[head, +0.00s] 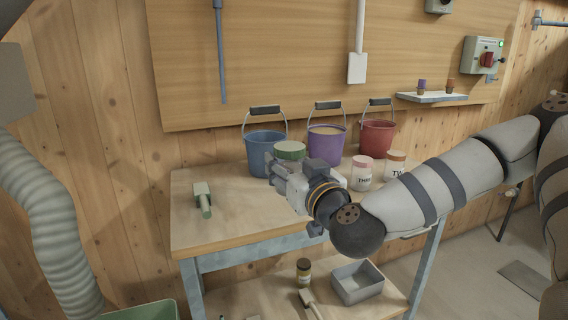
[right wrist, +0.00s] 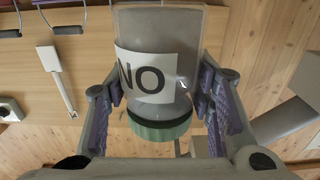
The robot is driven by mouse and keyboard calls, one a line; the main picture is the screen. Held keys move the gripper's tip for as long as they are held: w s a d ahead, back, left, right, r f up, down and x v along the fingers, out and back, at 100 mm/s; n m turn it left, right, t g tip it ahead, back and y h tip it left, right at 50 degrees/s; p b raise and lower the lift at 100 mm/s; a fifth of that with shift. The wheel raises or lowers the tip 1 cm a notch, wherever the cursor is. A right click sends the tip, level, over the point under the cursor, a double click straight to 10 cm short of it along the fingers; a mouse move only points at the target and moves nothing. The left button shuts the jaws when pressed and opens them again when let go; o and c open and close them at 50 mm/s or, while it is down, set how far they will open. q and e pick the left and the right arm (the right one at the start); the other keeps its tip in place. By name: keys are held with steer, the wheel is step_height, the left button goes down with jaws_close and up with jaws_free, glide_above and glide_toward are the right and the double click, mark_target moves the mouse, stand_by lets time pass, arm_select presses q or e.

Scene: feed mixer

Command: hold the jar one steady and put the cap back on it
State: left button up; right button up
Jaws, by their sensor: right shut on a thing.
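Jar one is a clear, greyish jar (right wrist: 163,35) with a white label, on which "NO" shows in the right wrist view. A green cap (right wrist: 160,130) is at its mouth end, with a dark band between cap and body. The cap also shows on top in the head view (head: 290,150). I cannot tell whether it is fully seated. My right gripper (right wrist: 165,105) is shut on the jar, with one finger on each side. In the head view the gripper (head: 290,178) hides most of the jar. My left gripper is not in view.
Blue (head: 265,155), purple (head: 325,148) and red (head: 377,138) buckets stand behind. A scoop or brush (head: 203,198) lies left. The table's (head: 215,232) front left is clear.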

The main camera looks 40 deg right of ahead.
steer(key=shift+s+a+r, duration=0.1)
steer(key=shift+s, duration=0.1)
steer(key=o, duration=0.8)
jaws_close()
steer(key=s+a+f+n+y, duration=0.4)
steer(key=s+a+f+y, duration=0.1)
steer(key=a+f+y, duration=0.1)
steer(key=s+a+f+n+g+y, duration=0.1)
steer(key=s+a+f+n+y, duration=0.3)
steer(key=a+f+y, duration=0.3)
step_height(320, 180, down, 2)
steer(key=s+a, duration=0.1)
steer(key=a, duration=0.1)
steer(key=shift+s+a+f+n+g, duration=0.2)
steer(key=shift+s+a+n+g, duration=0.1)
steer(key=shift+s+a, duration=0.1)
